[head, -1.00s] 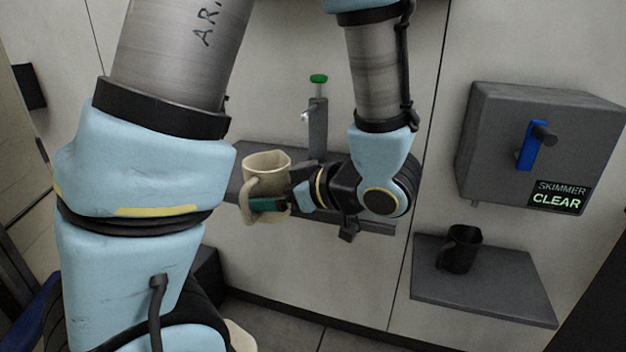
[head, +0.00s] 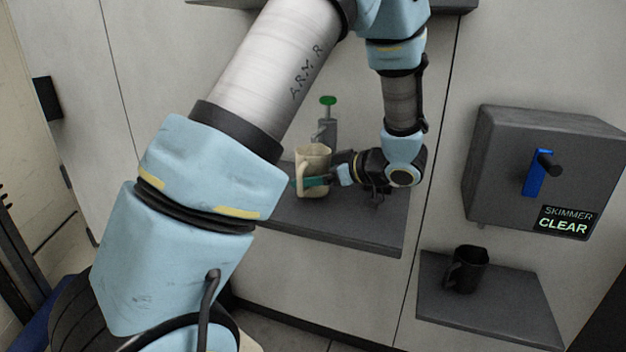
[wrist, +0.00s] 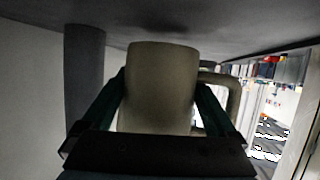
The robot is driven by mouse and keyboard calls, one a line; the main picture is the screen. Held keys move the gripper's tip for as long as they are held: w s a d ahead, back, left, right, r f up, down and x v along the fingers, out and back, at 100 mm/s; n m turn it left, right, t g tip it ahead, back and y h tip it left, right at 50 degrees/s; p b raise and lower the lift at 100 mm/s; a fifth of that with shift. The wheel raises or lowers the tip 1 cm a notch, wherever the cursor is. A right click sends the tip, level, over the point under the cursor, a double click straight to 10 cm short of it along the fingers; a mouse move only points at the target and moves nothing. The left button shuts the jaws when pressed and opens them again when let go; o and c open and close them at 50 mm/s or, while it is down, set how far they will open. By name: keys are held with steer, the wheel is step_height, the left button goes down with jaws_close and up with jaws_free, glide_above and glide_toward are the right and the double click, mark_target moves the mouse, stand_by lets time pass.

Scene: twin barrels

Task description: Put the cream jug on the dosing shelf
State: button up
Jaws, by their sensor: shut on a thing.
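The cream jug (head: 316,160) appears upright over the grey dosing shelf (head: 345,230), just in front of the green-topped dispenser post (head: 328,130). My gripper (head: 322,181) comes in from the right and is shut on the jug's body. In the wrist view the two green fingers flank the jug (wrist: 160,88), and its handle is on the right. A grey surface (wrist: 250,25) spans the top of that view, close to the jug's end. I cannot tell whether the jug touches the shelf. The fingers hide part of the jug.
A grey box (head: 545,165) with a blue lever and a "SKIMMER CLEAR" sign hangs on the right wall. Below it, a black jug (head: 466,270) stands on a separate lower shelf (head: 490,312). The dosing shelf's front part is clear.

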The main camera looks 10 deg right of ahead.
steer(key=shift+w+f, duration=0.1)
steer(key=shift+f, duration=0.65)
steer(key=shift+f, duration=0.1)
steer(key=o, duration=1.1)
steer(key=v, duration=1.2)
